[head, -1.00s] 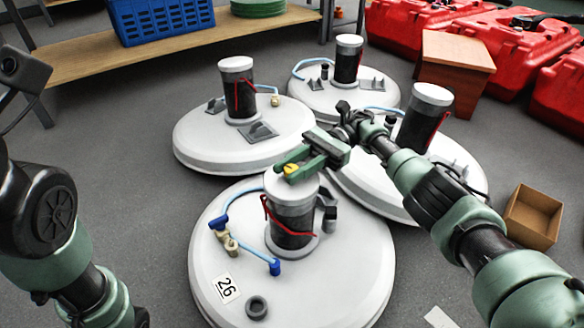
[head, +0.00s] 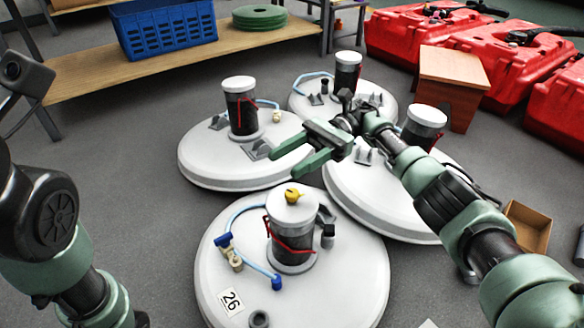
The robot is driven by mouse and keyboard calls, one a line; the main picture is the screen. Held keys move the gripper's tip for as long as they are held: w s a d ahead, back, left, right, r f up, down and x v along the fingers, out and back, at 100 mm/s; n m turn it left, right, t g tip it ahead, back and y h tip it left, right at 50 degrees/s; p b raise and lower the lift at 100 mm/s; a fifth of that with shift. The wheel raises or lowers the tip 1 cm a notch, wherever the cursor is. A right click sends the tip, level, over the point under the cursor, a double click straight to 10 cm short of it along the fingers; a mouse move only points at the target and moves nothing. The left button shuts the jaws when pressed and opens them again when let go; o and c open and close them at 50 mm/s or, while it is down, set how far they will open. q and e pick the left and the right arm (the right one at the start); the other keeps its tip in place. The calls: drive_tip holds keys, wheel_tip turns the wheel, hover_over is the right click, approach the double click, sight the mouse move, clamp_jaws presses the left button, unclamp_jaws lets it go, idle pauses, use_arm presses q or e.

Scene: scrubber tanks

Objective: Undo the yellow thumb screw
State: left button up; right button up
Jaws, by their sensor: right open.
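The small yellow thumb screw (head: 292,195) sits on the white cap (head: 291,207) of the dark canister (head: 290,243) on the nearest tank, marked 26 (head: 340,290). My right gripper (head: 290,163) is open and empty. In the picture it lies above the screw and clear of it, fingers pointing left. My left arm (head: 65,260) shows at the left edge, but its gripper is out of view.
Three more white tanks (head: 195,165) with capped canisters stand behind. A wooden shelf (head: 90,62) holds a blue crate (head: 165,27) and a green coil (head: 260,17). Red cases (head: 500,60), a wooden stool (head: 450,70) and an open cardboard box (head: 527,228) are at the right.

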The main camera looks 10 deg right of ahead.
wheel_tip(320, 180, up, 10)
drive_tip(key=p, duration=0.4)
drive_tip(key=shift+f, duration=0.2)
drive_tip(key=shift+s+a, duration=0.1)
